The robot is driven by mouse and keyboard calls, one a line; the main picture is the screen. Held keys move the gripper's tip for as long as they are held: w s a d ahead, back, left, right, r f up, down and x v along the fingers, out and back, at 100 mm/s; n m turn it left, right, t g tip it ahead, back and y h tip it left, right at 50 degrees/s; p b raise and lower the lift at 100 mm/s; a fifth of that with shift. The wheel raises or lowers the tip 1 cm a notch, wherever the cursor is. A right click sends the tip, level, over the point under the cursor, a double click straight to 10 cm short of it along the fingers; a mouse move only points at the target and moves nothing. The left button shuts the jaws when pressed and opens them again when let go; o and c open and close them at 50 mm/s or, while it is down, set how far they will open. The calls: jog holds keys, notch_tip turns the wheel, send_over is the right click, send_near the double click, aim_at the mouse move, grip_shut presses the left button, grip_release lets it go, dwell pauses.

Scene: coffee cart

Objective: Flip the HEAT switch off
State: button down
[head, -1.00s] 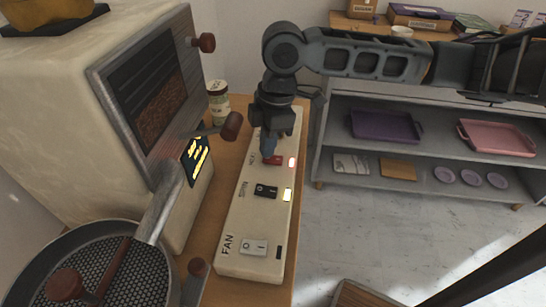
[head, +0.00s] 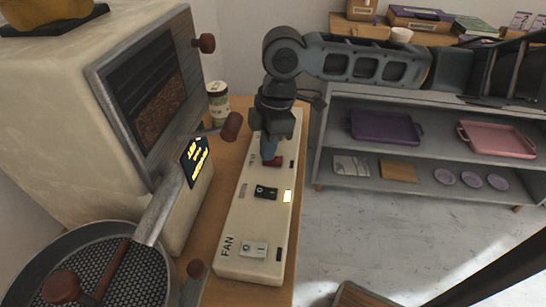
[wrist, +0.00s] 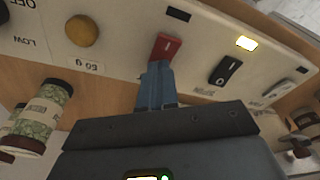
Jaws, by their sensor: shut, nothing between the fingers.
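The cream switch panel (head: 236,245) lies along the wooden counter. Its red switch (head: 272,161) is at the far end of a row of three, and its label is too small to read. The red switch also shows in the wrist view (wrist: 166,46), with a dark indicator (wrist: 178,14) beside it. My gripper (head: 269,150) is shut and empty, pointing down with its blue fingertips (wrist: 157,72) at the red switch, touching it or very close. The fingers hide part of that switch.
A black switch (head: 265,192) with a lit yellow indicator (head: 287,196) is nearer, then a grey FAN switch (head: 254,248) with a dark indicator. A yellow knob (wrist: 82,30) is past the red switch. The roaster (head: 75,115) and a labelled jar (head: 218,104) stand left.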

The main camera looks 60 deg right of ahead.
notch_tip(320, 180, up, 7)
jog(key=p, duration=0.5)
jog(key=shift+f, duration=0.2)
dwell(0.6)
